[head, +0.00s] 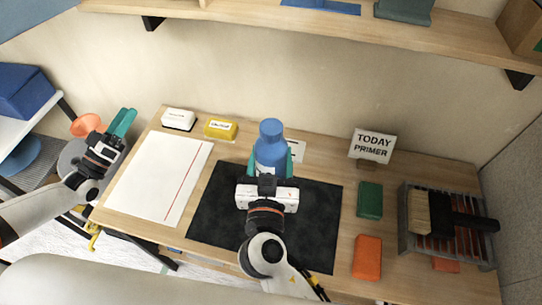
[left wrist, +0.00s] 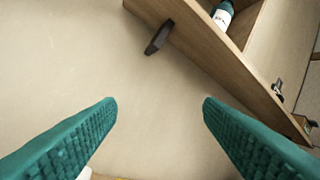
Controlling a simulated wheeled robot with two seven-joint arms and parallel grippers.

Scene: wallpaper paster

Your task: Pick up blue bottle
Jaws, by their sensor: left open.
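The blue bottle (head: 271,148) stands upright near the back edge of the black mat (head: 215,205) in the head view. Its lower part is hidden by my right gripper (head: 270,166). The right gripper's teal fingers lie one on each side of the bottle, close to it; I cannot tell whether they press on it. I also cannot tell whether the bottle's base touches the table. My left gripper (head: 122,122) is far to the left, away from the bottle, beyond the table's left edge. It is open and empty, its fingers (left wrist: 160,125) apart in the left wrist view.
A white sheet (head: 160,180), a white box (head: 178,119) and a yellow box (head: 220,129) are left of the mat. A sign (head: 372,146), green block (head: 370,200), orange block (head: 367,256) and rack with brush (head: 405,235) are right. A shelf (head: 330,27) overhangs behind.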

